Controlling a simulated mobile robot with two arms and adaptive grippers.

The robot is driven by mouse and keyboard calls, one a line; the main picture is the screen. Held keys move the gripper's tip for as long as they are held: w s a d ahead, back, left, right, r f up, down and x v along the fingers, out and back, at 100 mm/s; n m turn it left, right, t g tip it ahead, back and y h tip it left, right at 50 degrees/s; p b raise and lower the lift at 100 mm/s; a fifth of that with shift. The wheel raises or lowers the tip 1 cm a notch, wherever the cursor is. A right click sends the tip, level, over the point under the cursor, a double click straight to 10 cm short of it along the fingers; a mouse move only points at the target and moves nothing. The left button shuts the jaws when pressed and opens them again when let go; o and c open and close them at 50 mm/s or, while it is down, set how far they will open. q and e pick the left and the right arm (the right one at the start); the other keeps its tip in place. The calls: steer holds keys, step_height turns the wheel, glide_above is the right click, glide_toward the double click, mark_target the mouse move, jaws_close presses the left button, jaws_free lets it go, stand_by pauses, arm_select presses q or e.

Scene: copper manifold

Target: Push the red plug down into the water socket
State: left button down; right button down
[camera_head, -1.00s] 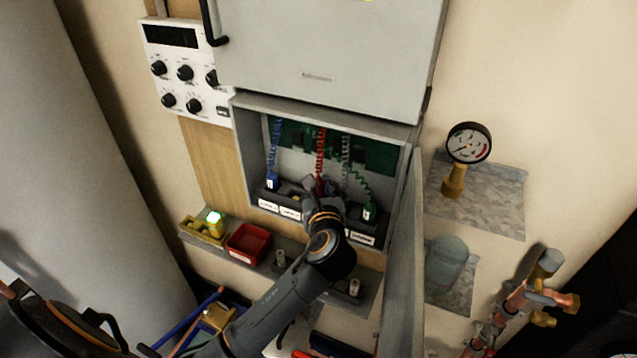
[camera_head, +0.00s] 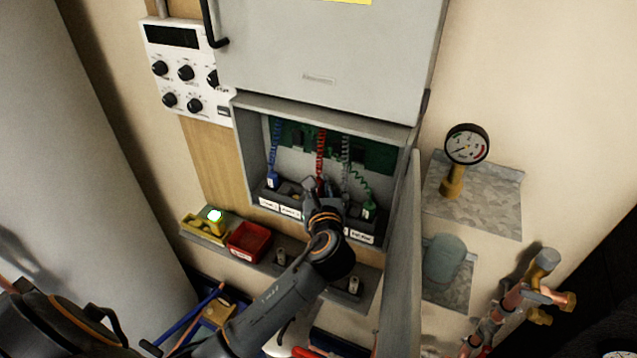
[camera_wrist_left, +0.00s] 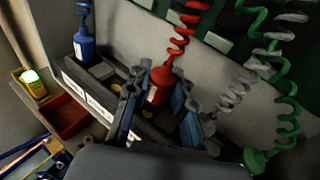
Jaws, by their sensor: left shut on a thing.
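The red plug (camera_wrist_left: 158,88) hangs on its red coiled cord and sits between the fingers of my left gripper (camera_wrist_left: 158,106) in the left wrist view. The gripper is shut on it. In the head view my left gripper (camera_head: 322,188) reaches into the open wall box, over the middle of the dark socket strip (camera_head: 291,202). There the fingers mostly hide the plug, below its red cord (camera_head: 320,150). The strip has white labels too small to read, so I cannot tell which socket is water or whether the plug tip is inside one. My right gripper is not in view.
A blue plug (camera_head: 272,180) stands at the strip's left end, a green plug (camera_head: 368,209) at its right. A grey coiled cord (camera_wrist_left: 236,90) hangs close right of the gripper. The open box door (camera_head: 402,260) stands right of my arm. A red tray (camera_head: 249,242) sits on the shelf below.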

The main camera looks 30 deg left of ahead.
arm_select(q)
steer(key=shift+f+b, duration=0.35)
steer(key=shift+f, duration=0.65)
stand_by(0.5)
steer(key=c, duration=1.1)
jaws_free()
steer(key=shift+o, duration=0.2)
steer(key=v, duration=1.2)
